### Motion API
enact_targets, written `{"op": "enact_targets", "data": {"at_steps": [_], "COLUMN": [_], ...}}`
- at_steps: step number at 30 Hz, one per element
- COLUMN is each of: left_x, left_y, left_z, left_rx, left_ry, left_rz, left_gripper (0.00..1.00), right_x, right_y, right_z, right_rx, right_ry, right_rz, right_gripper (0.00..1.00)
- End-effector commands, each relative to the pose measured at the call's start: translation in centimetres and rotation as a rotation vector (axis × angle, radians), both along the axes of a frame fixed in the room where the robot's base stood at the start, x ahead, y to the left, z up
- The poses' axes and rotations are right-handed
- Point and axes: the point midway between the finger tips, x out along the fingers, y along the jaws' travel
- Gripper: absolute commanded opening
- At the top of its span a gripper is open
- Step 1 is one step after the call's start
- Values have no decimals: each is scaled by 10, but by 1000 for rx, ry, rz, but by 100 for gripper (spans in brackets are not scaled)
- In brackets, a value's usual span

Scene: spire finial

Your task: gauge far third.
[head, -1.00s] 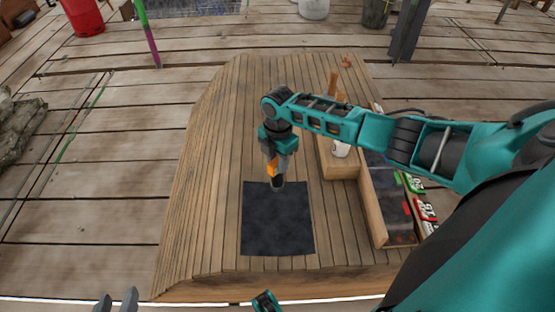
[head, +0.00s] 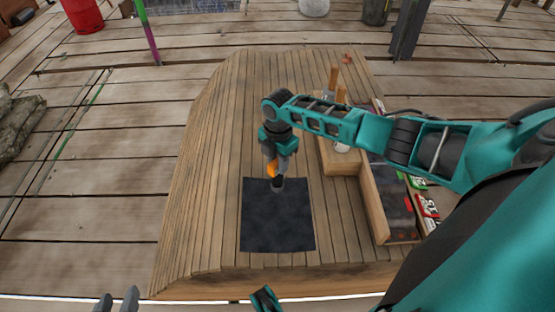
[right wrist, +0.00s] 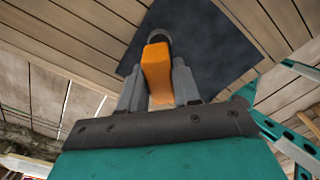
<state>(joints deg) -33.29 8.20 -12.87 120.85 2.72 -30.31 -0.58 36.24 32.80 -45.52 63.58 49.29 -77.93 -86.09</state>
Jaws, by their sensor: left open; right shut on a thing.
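My right gripper (head: 274,172) is shut on an orange piece with a dark round end. In the right wrist view the orange piece (right wrist: 157,72) stands between the two grey fingers, and the dark end (right wrist: 158,36) shows beyond it. In the head view the dark end is over the far edge of a dark square mat (head: 278,222); I cannot tell whether it touches. My left gripper (head: 118,301) is open and empty at the bottom left edge, mostly out of frame. I cannot tell for sure which thing is the gauge.
The mat lies on a slatted wooden table (head: 205,190). To the right are a wooden block (head: 340,165) with upright pieces and a long tray (head: 374,208) with small parts, partly behind my right arm. The table left of the mat is clear.

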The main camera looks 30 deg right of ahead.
Motion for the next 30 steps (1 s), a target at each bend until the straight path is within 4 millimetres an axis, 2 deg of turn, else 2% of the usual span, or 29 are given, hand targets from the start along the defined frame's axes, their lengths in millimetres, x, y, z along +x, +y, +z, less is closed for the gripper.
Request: {"op": "enact_targets", "data": {"at_steps": [9,30], "left_x": [0,-1], "left_y": [1,1], "left_z": [-8,-4], "left_rx": [2,2], "left_ry": [2,2], "left_rz": [0,0], "left_gripper": [43,43], "right_x": [0,0], "right_y": [0,0], "right_z": [-11,-9], "right_rx": [0,1], "right_ry": [-1,-1], "right_rz": [0,1], "right_gripper": [0,0]}}
